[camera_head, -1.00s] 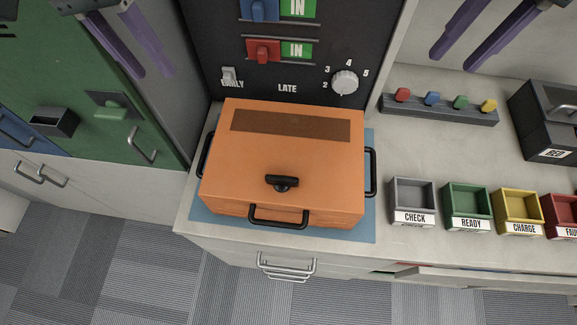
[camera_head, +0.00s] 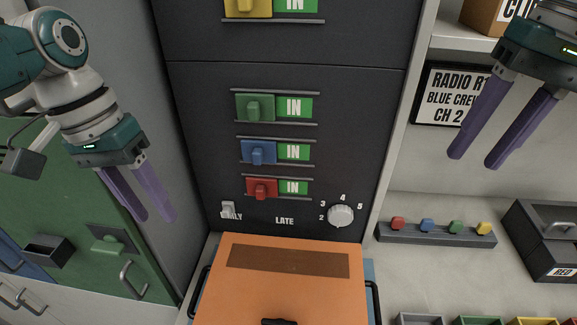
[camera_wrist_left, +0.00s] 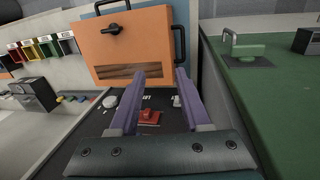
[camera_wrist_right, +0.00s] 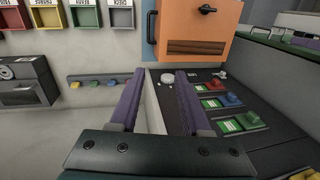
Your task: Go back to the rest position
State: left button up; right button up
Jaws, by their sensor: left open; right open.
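My left gripper (camera_head: 156,206) hangs at the left of the head view, in front of the green cabinet, with its two purple fingers apart and nothing between them. My right gripper (camera_head: 473,163) hangs at the upper right, in front of the wall and the radio sign, its purple fingers apart and empty. Both grippers point downward and are clear of the counter. The fingers also show apart and empty in the left wrist view (camera_wrist_left: 155,98) and in the right wrist view (camera_wrist_right: 160,98).
An orange case (camera_head: 285,290) with black handles sits on the counter below the dark panel (camera_head: 370,100) with coloured switches and a dial (camera_head: 341,215). A rack (camera_head: 437,234) of coloured knobs and a dark box (camera_head: 540,235) stand right. A green cabinet (camera_head: 75,190) stands left.

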pick_arm(q)
jog(key=shift+s, duration=0.1)
jog(key=s+d+r+m+t+y+p, duration=0.1)
jog(key=s+d+r+t+p, duration=0.15)
jog(key=s+p, duration=0.8)
pick_arm(e)
jog(key=s+a+f+n+t+h+b, duration=0.1)
jog(key=s+f, duration=0.1)
jog(key=s, duration=0.4)
jog(key=s+a+f+n+t+b, duration=0.1)
jog(key=s+a+f+b, duration=0.1)
jog(key=s, duration=0.5)
pick_arm(q)
jog(key=s+a+r+t+y+p, duration=0.1)
jog(key=s+r+p, duration=0.3)
jog(key=s+r, duration=0.6)
jog(key=s, duration=0.2)
jog(key=shift+s+a+r+n, duration=0.3)
jog(key=shift+s+a+r, duration=0.05)
jog(key=shift+r, duration=0.05)
pick_arm(e)
jog(key=s+r+n+t+h, duration=0.1)
jog(key=s+r, duration=0.6)
jog(key=s, duration=0.3)
jog(key=shift+s, duration=0.15)
pick_arm(q)
jog(key=shift+t, duration=0.25)
